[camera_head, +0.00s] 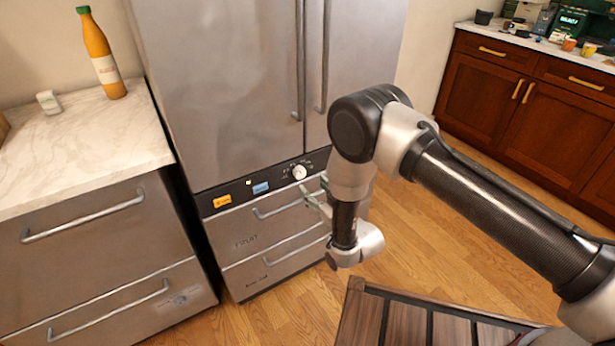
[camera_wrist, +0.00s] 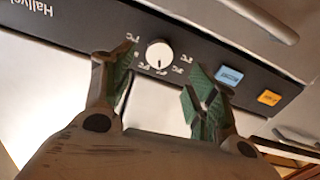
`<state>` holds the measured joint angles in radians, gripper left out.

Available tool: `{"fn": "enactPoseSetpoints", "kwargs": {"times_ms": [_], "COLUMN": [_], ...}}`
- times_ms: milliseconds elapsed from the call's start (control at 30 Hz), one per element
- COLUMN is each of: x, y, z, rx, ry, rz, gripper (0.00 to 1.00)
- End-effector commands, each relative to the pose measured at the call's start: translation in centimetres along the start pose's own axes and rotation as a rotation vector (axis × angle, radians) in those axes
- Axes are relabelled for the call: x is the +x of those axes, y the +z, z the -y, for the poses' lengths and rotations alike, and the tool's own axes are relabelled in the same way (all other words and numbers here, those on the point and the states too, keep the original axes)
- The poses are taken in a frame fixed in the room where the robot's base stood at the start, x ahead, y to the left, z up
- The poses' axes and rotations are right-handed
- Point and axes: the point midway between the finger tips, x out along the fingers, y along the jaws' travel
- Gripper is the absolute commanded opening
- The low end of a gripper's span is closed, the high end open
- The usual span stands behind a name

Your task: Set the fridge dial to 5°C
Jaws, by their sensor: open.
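The fridge dial (camera_head: 299,172) is a round white knob on the black control strip across the fridge, with small markings around it. In the wrist view the dial (camera_wrist: 159,54) shows up close, with temperature labels around it that are upside down and too small to read surely. A short dark pointer line shows on the knob. My gripper (camera_wrist: 162,80) is open and empty, with one green-padded finger on each side below the dial in the wrist view. The fingers look apart from the knob. In the head view my gripper (camera_head: 316,197) is just below and right of the dial.
The control strip also has an orange label (camera_head: 222,201) and a blue display (camera_head: 261,188). Drawer handles (camera_head: 285,207) run just below the strip. A marble counter (camera_head: 70,150) with an orange bottle (camera_head: 101,55) stands left. Wooden floor (camera_head: 410,240) lies open to the right.

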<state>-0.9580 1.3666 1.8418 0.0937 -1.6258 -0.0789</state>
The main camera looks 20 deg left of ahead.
Motion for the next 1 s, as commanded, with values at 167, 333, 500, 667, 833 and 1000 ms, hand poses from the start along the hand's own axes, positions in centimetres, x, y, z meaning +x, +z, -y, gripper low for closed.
{"fn": "enactPoseSetpoints", "kwargs": {"times_ms": [167,333,500,667,833,1000], "x": [1.9,4.9,7.0,7.7,7.7,7.7], "y": [-0.5,-0.4,-0.4,-0.4,-0.4,-0.4], "z": [-0.1,-0.1,-0.1,-0.1,-0.1,-0.1], "rx": [-0.002,-0.002,-0.003,-0.003,-0.003,-0.003], "ry": [0.002,0.002,0.002,0.002,0.002,0.001], "rz": [-0.018,-0.015,-0.013,-0.011,-0.011,-0.011], "gripper": [0.58,0.58,0.58,0.58,0.58,0.32]}}
